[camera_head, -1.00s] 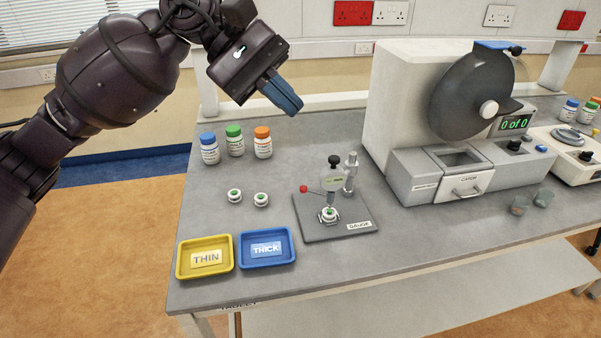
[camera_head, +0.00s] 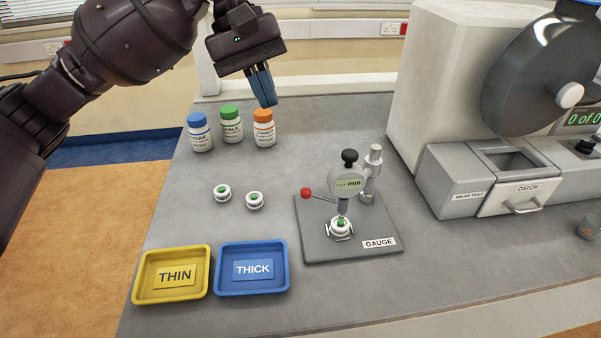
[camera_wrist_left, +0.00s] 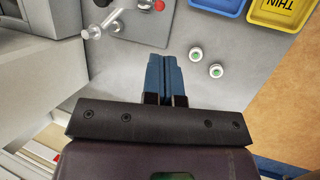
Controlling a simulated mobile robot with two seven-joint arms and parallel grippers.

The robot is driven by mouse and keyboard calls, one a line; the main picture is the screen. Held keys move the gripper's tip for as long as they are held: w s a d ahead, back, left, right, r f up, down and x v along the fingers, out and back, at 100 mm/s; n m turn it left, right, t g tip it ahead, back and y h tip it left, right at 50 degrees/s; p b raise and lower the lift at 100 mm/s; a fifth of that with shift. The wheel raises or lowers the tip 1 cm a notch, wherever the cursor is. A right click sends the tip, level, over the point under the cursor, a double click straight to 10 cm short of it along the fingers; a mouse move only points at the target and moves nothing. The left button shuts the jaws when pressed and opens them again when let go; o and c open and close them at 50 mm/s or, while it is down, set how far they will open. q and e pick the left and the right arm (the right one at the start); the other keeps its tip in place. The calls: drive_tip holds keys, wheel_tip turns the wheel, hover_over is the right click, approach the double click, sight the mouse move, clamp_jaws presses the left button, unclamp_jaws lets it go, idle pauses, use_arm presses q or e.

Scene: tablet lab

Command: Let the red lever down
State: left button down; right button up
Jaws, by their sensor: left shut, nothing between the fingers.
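The gauge stands on a grey base plate (camera_head: 370,245) labelled GAUGE. Its dial head (camera_head: 347,184) has a display reading in mm. The red lever (camera_head: 307,193) is a red ball on a thin rod sticking out left from the gauge, slightly raised at the ball end. A white round piece with a green centre (camera_head: 341,227) sits under the gauge tip. My left gripper (camera_head: 265,92) is shut and empty, above the bench behind the gauge, near the orange-capped bottle. In the left wrist view its blue fingers (camera_wrist_left: 165,75) are together, and the red ball (camera_wrist_left: 159,5) shows at the top edge. My right gripper is not in view.
Two white-and-green pieces (camera_head: 222,193) (camera_head: 254,200) lie left of the gauge. The yellow THIN tray (camera_head: 140,279) and blue THICK tray (camera_head: 284,268) are in front. Three capped bottles (camera_head: 231,125) stand behind. A large machine with a catch drawer (camera_head: 515,200) stands right.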

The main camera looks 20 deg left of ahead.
sight(304, 189)
use_arm(q)
drive_tip(key=x, duration=1.2)
drive_tip(key=shift+s+d+f, duration=0.1)
drive_tip(key=shift+d+f, duration=0.05)
drive_tip(key=shift+f, duration=0.2)
drive_tip(key=shift+d+f, duration=0.25)
drive_tip(key=shift+f, duration=0.35)
